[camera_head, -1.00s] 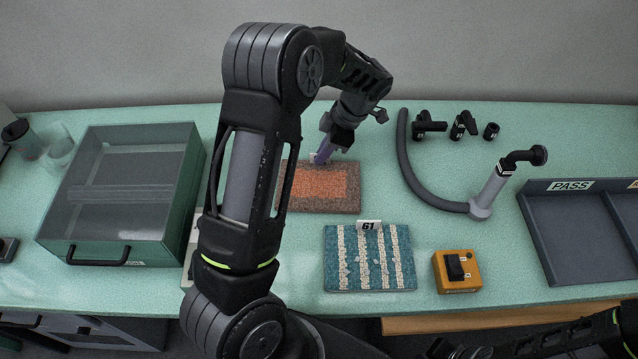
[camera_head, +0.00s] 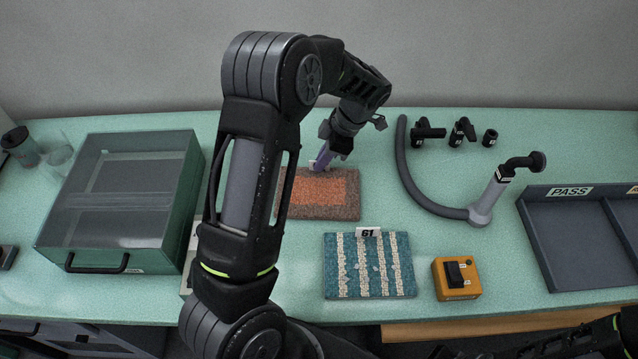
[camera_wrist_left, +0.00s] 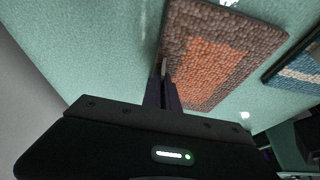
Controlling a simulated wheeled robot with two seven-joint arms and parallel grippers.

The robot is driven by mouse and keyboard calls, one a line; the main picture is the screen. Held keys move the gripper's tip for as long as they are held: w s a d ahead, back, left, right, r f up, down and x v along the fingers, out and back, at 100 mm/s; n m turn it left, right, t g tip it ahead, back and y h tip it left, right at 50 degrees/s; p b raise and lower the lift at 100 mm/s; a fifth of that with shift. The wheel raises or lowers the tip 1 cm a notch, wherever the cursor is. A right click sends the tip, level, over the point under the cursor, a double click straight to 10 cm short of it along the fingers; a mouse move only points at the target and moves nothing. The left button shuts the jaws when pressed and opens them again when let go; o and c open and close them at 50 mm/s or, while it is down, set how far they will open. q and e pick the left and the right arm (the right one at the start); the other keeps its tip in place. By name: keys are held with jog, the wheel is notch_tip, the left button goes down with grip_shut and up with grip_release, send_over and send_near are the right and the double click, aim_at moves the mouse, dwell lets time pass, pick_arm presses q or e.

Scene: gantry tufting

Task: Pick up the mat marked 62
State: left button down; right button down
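A brown mat with an orange centre (camera_head: 335,190) lies flat on the bench, partly hidden behind my left arm. It also shows in the left wrist view (camera_wrist_left: 215,55). A small pale tag stands at its back-left edge; its number cannot be read. My left gripper (camera_head: 319,165) points down at this edge. In the left wrist view its purple fingers (camera_wrist_left: 163,88) are close together, with the thin tag edge between their tips. A teal mat with cream stripes (camera_head: 352,280), tagged 61, lies nearer the front. My right arm shows dark at the bottom right, its gripper (camera_head: 450,350) unclear.
A glass-topped green case (camera_head: 125,250) stands left. An orange switch box (camera_head: 456,279) sits right of the striped mat. A curved grey hose (camera_head: 418,190), black fittings (camera_head: 462,131) and a grey tray labelled PASS (camera_head: 575,240) occupy the right side.

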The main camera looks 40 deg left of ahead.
pick_arm(q)
notch_tip(320, 180, up, 10)
jog(key=shift+p, duration=0.3)
dwell(0.8)
